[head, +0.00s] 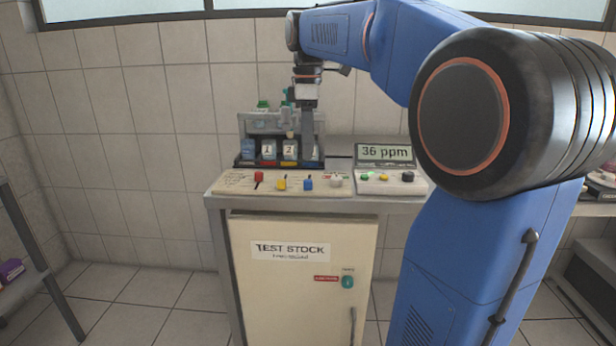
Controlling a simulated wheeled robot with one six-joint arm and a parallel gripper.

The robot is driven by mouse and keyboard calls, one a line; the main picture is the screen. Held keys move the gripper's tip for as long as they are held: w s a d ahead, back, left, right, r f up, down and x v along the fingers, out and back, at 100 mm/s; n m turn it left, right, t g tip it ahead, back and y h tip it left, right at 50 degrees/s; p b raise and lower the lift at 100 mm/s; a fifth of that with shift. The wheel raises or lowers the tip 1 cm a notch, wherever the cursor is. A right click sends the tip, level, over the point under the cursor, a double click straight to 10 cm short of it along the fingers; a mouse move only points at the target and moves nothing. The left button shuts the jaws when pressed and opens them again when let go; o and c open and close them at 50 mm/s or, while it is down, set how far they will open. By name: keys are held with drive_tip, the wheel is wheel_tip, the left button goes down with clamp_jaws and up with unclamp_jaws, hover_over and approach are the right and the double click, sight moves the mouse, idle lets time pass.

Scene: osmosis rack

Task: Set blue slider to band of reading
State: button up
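The blue slider (308,184) is a small blue knob on the beige sloped panel (236,184). It sits right of a yellow knob (282,184) and a red knob (258,177), and left of a round white knob (335,182). The display (383,152) reads "36 ppm". Print on the panel is too small to read, so I cannot tell the bands or the slider's setting. My gripper (307,140) points down in front of the rack, above and behind the blue slider, apart from it. Its fingers are seen edge-on, so their opening is unclear.
The rack (258,124) behind the panel holds numbered cartridges, with "1" (268,149) and "2" (289,149) visible. A button box (374,187) stands right of the panel. Below is a cabinet marked "TEST STOCK" (290,290). A shelf (25,285) stands at the left.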

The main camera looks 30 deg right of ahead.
sight(308, 180)
wheel_tip(308, 180, down, 9)
drive_tip(key=shift+r, duration=0.1)
idle(0.3)
clamp_jaws()
